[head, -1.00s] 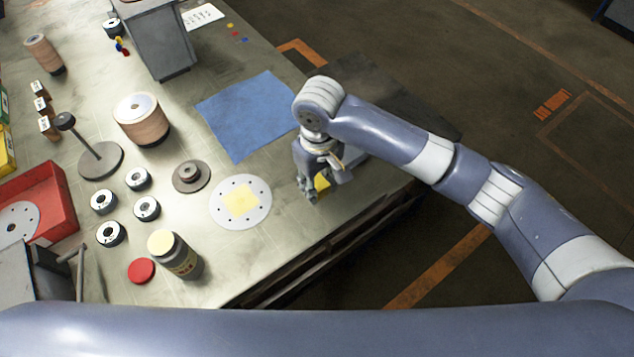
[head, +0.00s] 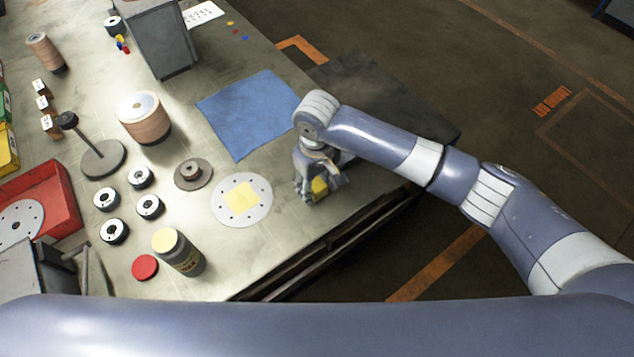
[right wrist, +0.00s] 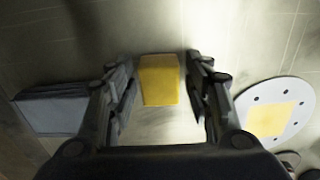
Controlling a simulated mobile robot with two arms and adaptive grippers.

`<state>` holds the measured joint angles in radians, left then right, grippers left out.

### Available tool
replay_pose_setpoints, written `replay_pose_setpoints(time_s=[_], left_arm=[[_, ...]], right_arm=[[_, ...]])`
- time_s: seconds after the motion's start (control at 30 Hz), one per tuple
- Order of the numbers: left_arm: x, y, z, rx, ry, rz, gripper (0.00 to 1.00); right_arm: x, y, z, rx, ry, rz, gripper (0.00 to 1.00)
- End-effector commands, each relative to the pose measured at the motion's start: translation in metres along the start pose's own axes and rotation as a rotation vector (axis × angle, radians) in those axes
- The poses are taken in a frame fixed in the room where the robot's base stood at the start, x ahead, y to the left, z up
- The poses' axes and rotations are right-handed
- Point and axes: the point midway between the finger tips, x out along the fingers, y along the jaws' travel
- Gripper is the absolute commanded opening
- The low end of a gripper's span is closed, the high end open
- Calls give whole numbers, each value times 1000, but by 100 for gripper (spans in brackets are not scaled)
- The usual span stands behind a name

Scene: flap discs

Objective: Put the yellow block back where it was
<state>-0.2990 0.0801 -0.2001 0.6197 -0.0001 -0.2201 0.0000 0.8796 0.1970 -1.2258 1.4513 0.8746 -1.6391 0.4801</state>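The yellow block (head: 319,187) is at the right front part of the bench, partly hidden by my right gripper (head: 310,190) in the head view. In the right wrist view the yellow block (right wrist: 159,80) lies between the fingertips of my right gripper (right wrist: 161,75). The fingers are apart, with a narrow gap visible on the block's right side. A white disc (head: 259,212) with small holes and a flat yellow square (head: 241,196) on it lies left of the gripper. The disc also shows at the right of the wrist view (right wrist: 297,93). My left gripper is not in view.
A blue cloth (head: 248,112) lies behind the disc. A dark jar with a yellow lid (head: 178,252), a red lid (head: 145,267), several small black-and-white rings (head: 150,206) and a grey flanged hub (head: 193,173) stand left of it. The bench edge is close on the right.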

Motion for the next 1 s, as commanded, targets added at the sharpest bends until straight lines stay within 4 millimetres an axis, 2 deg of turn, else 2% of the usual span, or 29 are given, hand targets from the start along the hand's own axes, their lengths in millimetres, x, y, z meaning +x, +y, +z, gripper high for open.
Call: replay_pose_setpoints(time_s=[0.3, 0.43, 0.57, 0.8, 1.0], left_arm=[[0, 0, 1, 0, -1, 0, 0], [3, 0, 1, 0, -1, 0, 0], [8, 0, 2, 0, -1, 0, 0], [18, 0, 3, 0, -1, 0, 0], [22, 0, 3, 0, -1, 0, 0]], right_arm=[[-1, 0, 0, 0, 1, 1, 53], [-10, 0, -1, -2, 4, 0, 53], [-32, 0, -2, -2, 6, 0, 53], [-85, 0, -1, -1, 5, 0, 53], [-114, 0, -1, -2, 3, 0, 53]])
